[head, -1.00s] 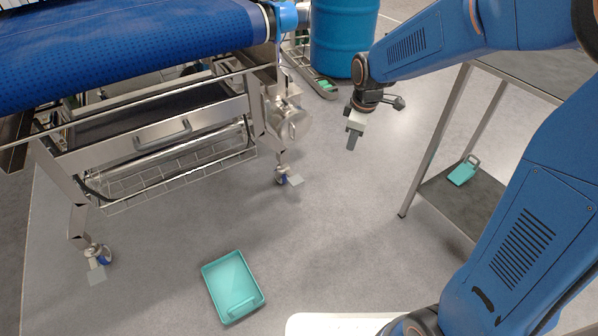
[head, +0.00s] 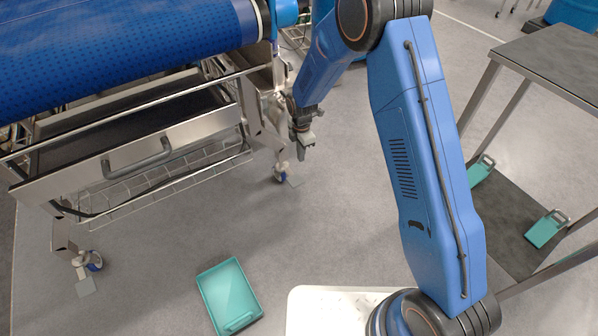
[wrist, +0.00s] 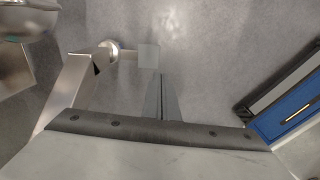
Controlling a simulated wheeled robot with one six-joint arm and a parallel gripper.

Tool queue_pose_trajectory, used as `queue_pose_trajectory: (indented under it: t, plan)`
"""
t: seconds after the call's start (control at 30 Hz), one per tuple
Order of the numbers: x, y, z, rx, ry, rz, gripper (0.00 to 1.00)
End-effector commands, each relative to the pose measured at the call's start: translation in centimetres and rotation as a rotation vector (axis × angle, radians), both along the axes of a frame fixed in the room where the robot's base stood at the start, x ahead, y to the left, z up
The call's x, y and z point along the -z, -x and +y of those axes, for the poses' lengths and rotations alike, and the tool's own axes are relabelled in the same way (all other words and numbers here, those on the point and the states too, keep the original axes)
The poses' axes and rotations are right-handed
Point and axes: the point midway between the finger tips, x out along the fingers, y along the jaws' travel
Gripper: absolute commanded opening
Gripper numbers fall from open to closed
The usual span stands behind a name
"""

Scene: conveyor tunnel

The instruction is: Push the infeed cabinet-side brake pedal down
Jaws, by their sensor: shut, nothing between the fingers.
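Two brake pedals show as small flat grey plates at the casters of the conveyor frame. One pedal (head: 295,181) sticks out at the right leg's caster (head: 280,172); the other pedal (head: 86,287) is at the front left caster (head: 94,261). The frames do not label which is cabinet-side. My gripper (head: 305,143) is shut and empty, pointing down above the right pedal in the head view. In the wrist view the shut fingers (wrist: 161,90) lie just below the square pedal plate (wrist: 148,56) in the picture. A gap seems to remain; contact is not visible.
The conveyor's metal leg (wrist: 72,88) stands close left of my fingers. A drawer (head: 130,150) and wire basket (head: 165,178) hang under the blue belt (head: 120,55). A teal tray (head: 229,295) lies on the floor. A dark-topped table (head: 555,62) stands right. Floor around the pedal is clear.

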Motion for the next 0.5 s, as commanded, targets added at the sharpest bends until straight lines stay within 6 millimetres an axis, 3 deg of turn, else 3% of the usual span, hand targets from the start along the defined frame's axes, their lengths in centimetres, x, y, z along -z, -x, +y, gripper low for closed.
queue_pose_trajectory:
  t: [0.1,0.37,0.5]
  plan:
    - [2.0,0.0,1.0,-0.049,0.004,0.008,0.00]
    - [3.9,0.0,1.3,-0.072,0.007,0.012,0.00]
    - [5.9,0.0,1.2,-0.071,0.007,0.013,0.00]
